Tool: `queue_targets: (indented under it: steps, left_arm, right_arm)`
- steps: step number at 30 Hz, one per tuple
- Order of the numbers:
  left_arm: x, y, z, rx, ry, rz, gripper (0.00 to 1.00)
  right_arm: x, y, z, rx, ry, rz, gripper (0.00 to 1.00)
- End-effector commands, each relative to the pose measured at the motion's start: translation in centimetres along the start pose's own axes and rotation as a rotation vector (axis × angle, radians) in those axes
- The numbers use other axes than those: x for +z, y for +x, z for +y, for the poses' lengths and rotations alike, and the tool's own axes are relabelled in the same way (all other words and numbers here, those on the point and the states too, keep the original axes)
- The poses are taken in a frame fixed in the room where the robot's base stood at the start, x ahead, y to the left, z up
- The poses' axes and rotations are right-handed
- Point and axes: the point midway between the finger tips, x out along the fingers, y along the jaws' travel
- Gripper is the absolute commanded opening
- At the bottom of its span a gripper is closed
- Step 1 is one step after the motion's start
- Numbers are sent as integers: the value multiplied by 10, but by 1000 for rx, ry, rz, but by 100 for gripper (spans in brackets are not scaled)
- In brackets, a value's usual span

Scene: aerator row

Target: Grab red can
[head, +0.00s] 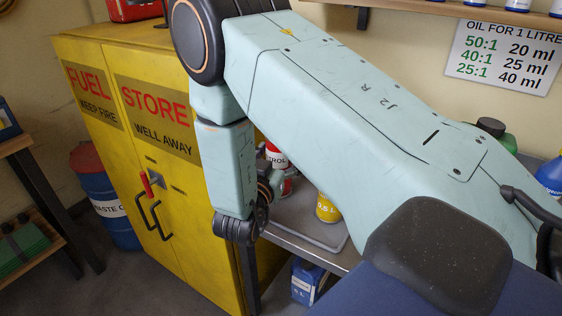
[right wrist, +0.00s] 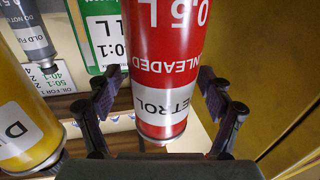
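The red can (right wrist: 160,60), with a white band and petrol lettering, appears upside down in the right wrist view. It stands between the fingers of my right gripper (right wrist: 157,85), which look spread with narrow gaps to its sides; I see no clear contact. In the head view, part of the red can (head: 274,155) shows on the bench behind my right arm, whose links hide most of the gripper. My left gripper is not in view.
A yellow can (right wrist: 22,125) stands beside the red one; it also shows on the grey tray (head: 338,241). A grey can (right wrist: 30,30) and green-white container (right wrist: 104,28) are nearby. The yellow fuel cabinet (head: 190,240) stands close to the bench's left.

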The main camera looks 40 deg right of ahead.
Motion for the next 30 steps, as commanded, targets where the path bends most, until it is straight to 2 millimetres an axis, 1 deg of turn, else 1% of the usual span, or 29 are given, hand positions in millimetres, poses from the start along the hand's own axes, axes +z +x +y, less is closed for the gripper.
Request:
queue_targets:
  steps: [1, 2, 20, 21, 30]
  left_arm:
    - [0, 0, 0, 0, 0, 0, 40]
    - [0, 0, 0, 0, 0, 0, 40]
    - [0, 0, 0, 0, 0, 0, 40]
    - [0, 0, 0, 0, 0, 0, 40]
    - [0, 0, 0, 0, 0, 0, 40]
  right_arm:
    - [0, 0, 0, -1, 0, 0, 73]
    - [0, 0, 0, -1, 0, 0, 71]
    - [1, 4, 0, 1, -1, -1, 20]
    - [0, 4, 0, 1, 0, 0, 18]
    - [0, 4, 0, 0, 0, -2, 18]
